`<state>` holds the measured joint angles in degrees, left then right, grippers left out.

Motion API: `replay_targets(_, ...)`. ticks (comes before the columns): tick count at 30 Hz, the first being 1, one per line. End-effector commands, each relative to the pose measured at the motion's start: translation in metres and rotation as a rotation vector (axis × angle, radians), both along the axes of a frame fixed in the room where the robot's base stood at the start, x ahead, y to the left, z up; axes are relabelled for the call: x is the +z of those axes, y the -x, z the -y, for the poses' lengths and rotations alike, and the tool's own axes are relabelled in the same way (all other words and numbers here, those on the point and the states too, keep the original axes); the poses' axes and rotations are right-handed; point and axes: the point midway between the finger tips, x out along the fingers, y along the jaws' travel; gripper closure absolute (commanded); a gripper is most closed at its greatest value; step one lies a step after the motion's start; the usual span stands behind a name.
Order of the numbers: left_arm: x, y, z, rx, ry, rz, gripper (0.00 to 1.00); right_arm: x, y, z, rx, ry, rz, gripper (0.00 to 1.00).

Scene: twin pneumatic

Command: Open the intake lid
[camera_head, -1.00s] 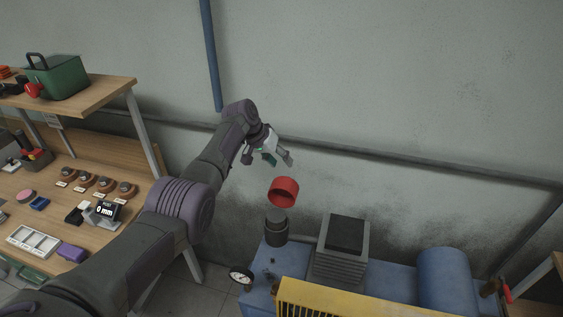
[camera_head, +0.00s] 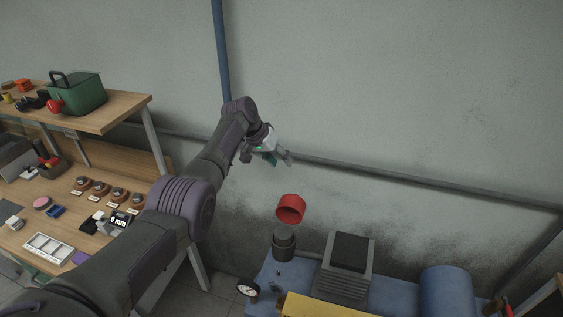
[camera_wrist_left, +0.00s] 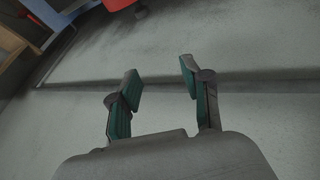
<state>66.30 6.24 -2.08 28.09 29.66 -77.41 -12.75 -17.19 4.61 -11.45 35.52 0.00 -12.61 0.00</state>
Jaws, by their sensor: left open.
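The red lid (camera_head: 290,208) sits above a dark cylindrical intake (camera_head: 284,246) on the blue machine. It is tilted, with its open hollow side partly showing, and a gap shows between it and the top of the intake. Whether a hinge joins them I cannot tell. My left gripper (camera_head: 276,157) is open and empty, up and left of the red lid and apart from it in the head view. In the left wrist view its two fingers (camera_wrist_left: 161,80) are spread with only wall and pipe behind them. A red part, likely the lid (camera_wrist_left: 118,4), is cut off at the top edge.
The blue machine (camera_head: 393,287) carries a grey finned block (camera_head: 345,268), a gauge (camera_head: 248,289) and a yellow panel (camera_head: 320,306). A wooden workbench with small parts (camera_head: 60,225) stands at left, with a green toolbox (camera_head: 80,92) on its shelf. A pipe (camera_head: 400,177) runs along the wall.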

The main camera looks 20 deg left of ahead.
Motion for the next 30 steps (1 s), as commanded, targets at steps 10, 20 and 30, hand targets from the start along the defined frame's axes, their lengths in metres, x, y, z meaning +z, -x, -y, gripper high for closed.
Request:
replay_targets(10, 0.005, 0.000, -0.003, 0.000, 0.000, 0.000, 0.52, 0.004, 0.000, 0.000, 0.000, 0.000, 0.000, 0.60)
replay_targets(20, 0.006, 0.000, -0.003, 0.000, -0.001, 0.000, 0.52, 0.005, 0.000, 0.001, 0.000, 0.000, 0.000, 0.60)
replay_targets(30, 0.039, 0.011, -0.019, 0.002, -0.001, 0.005, 0.52, 0.005, 0.000, 0.000, 0.000, 0.000, 0.000, 0.60)
